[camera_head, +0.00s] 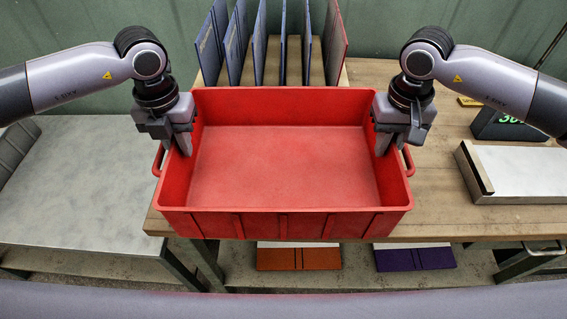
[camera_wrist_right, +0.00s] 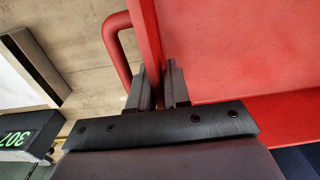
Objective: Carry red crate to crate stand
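The red crate (camera_head: 285,222) is empty and upright in the middle of the head view, at the front of the wooden table. Whether it rests on the table or hangs just above it I cannot tell. My left gripper (camera_head: 172,146) is shut on its left side wall, above the left handle. My right gripper (camera_head: 393,145) is shut on its right side wall. In the right wrist view, the right fingers (camera_wrist_right: 160,88) sit on either side of the crate wall beside the red handle (camera_wrist_right: 117,45). No stand is clearly marked; a low grey-topped table (camera_head: 75,205) stands at left.
Upright boards in a rack (camera_head: 270,55) stand behind the crate. The wooden table (camera_head: 440,185) carries a white-topped block (camera_head: 520,172) and a dark display box (camera_head: 505,125) at right. Orange (camera_head: 298,258) and purple (camera_head: 414,258) pieces lie below. The grey tabletop is mostly clear.

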